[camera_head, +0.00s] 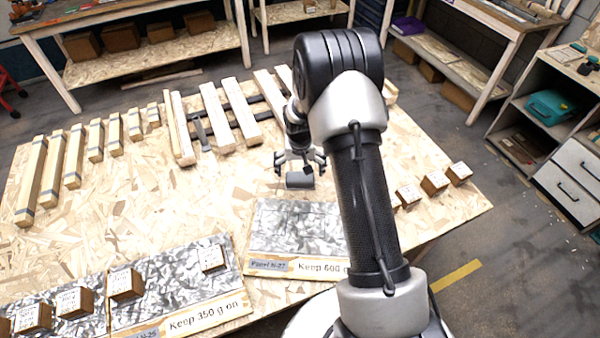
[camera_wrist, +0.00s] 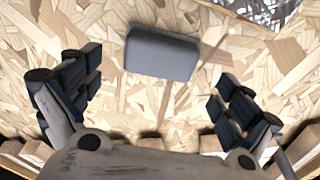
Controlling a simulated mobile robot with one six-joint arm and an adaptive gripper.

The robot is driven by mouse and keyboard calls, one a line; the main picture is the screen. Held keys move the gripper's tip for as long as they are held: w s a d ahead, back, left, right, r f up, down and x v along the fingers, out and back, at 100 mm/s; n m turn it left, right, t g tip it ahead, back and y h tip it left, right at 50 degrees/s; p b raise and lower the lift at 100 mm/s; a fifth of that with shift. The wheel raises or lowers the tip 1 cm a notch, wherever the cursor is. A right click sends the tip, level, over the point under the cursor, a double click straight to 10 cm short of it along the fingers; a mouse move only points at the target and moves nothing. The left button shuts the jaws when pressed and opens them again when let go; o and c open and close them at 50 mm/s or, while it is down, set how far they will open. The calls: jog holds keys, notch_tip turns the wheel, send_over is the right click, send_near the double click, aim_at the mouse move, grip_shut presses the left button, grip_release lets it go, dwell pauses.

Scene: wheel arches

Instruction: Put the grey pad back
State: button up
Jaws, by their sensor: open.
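The grey pad (camera_head: 299,180) is a small dark grey block with rounded edges. It lies on the chipboard table just below and in front of my gripper (camera_head: 300,163). In the wrist view the grey pad (camera_wrist: 161,52) is at the upper middle, slightly tilted, beyond the fingertips. My gripper also shows there (camera_wrist: 155,85), with its two dark-padded fingers spread wide and nothing between them. The fingers do not appear to touch the pad.
A metallic panel labelled "Keep 600 g" (camera_head: 290,222) lies close in front of the pad. Another panel, "Keep 350 g on" (camera_head: 165,280), carries labelled wooden blocks. Wooden bars (camera_head: 215,118) lie behind to the left. More blocks (camera_head: 434,183) stand at right.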

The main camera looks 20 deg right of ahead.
notch_tip(320, 180, up, 7)
jog(key=p, duration=0.2)
notch_tip(320, 180, up, 12)
jog(key=n, duration=0.1)
send_over(300, 180)
jog(key=s+a, duration=0.3)
jog(key=s, duration=0.1)
jog(key=s+a+r+n+t, duration=0.1)
jog(key=s+a+r+t, duration=0.15)
jog(key=s+r, duration=0.65)
jog(key=s+a+r+n, duration=0.1)
jog(key=s+a+r, duration=0.1)
jog(key=s, duration=0.7)
jog(key=s+a+r+n, duration=0.1)
jog(key=s+a+r, duration=0.2)
jog(key=s, duration=0.6)
jog(key=shift+s+r+n+y, duration=0.2)
jog(key=shift+r+n+y, duration=0.15)
jog(key=shift+r, duration=0.3)
